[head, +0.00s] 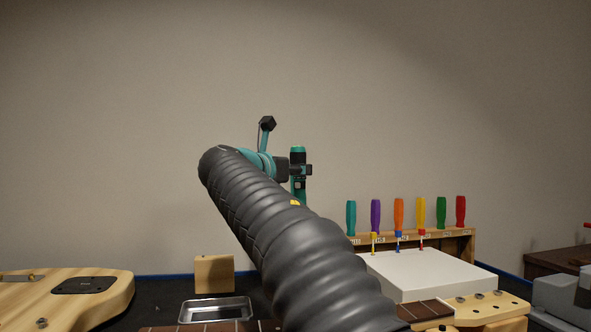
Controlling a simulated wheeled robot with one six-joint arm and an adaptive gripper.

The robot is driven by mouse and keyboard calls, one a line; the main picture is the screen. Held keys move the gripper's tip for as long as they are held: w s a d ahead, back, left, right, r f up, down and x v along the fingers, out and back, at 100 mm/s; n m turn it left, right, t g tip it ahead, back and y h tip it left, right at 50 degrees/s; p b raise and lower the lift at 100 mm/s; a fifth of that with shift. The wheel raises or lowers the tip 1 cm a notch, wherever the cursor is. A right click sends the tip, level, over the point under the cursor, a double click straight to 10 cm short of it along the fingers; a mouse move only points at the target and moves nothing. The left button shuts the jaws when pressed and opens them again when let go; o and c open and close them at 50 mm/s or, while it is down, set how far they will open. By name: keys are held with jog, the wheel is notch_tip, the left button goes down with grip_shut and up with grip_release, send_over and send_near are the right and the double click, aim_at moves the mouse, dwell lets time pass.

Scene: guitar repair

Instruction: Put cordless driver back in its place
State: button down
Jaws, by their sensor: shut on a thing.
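The cordless driver (298,154) is teal and black and stands upright in the air, against the wall in the middle of the head view. My gripper (304,170) is shut on it around its middle. My dark ribbed arm sleeve crosses the foreground, and the driver's lower end passes behind it. The driver is well above the bench. I cannot tell which spot is the driver's place; part of the bench is hidden behind my arm.
A wooden rack (459,238) with several coloured screwdrivers stands at right, behind a white block (425,270). A small wooden block (214,273) and a metal tray (215,309) lie left of my arm. A guitar body (118,290) is at far left, a guitar headstock (490,312) at lower right.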

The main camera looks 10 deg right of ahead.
aim_at(296, 196)
dwell(0.4)
jog(key=shift+f+b, duration=0.75)
jog(key=shift+f, duration=0.85)
jog(key=shift+f+b, duration=0.7)
jog(key=shift+f, duration=0.8)
jog(key=shift+f+b, duration=0.7)
jog(key=shift+f, duration=0.7)
jog(key=c, duration=0.6)
grip_release()
jog(key=shift+c, duration=0.2)
